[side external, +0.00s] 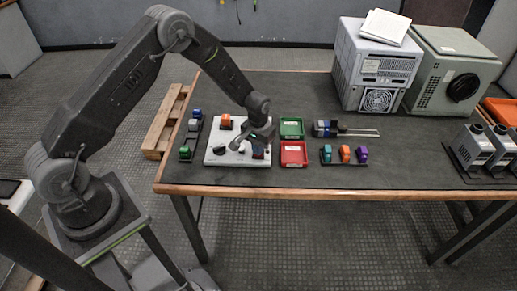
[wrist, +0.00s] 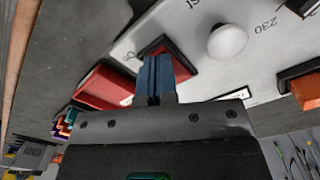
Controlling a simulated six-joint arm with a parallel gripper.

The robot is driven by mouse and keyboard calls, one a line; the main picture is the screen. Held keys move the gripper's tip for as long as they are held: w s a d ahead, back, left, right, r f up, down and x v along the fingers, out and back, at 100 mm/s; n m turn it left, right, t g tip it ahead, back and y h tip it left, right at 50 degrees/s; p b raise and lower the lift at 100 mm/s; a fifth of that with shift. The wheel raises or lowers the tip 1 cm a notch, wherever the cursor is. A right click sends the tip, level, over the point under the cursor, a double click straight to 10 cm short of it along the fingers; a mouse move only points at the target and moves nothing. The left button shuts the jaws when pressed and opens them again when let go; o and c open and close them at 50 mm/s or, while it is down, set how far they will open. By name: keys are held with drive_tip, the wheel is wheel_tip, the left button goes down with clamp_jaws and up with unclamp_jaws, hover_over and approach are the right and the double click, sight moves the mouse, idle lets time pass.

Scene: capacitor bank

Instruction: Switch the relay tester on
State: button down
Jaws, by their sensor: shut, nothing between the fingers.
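The relay tester appears as a white panel (side external: 215,156) near the table's front edge. In the wrist view its light face (wrist: 205,82) carries a white round knob (wrist: 227,42), printed labels including "230", and a dark-framed red switch (wrist: 182,68). My gripper (side external: 258,153) is over the panel's front right part. In the wrist view my blue fingers (wrist: 155,62) are together and empty, with their tips at the red switch and covering part of it. I cannot tell whether they touch it or which way it is set.
An orange block (side external: 225,121) sits at the panel's back edge. A red tray (side external: 293,153) and a green tray (side external: 291,129) stand close to its right. Coloured parts (side external: 345,153) lie farther right. A grey tower unit (side external: 375,68) stands behind.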

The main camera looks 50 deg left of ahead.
drive_tip(key=shift+f, duration=0.15)
drive_tip(key=shift+r, duration=3.5)
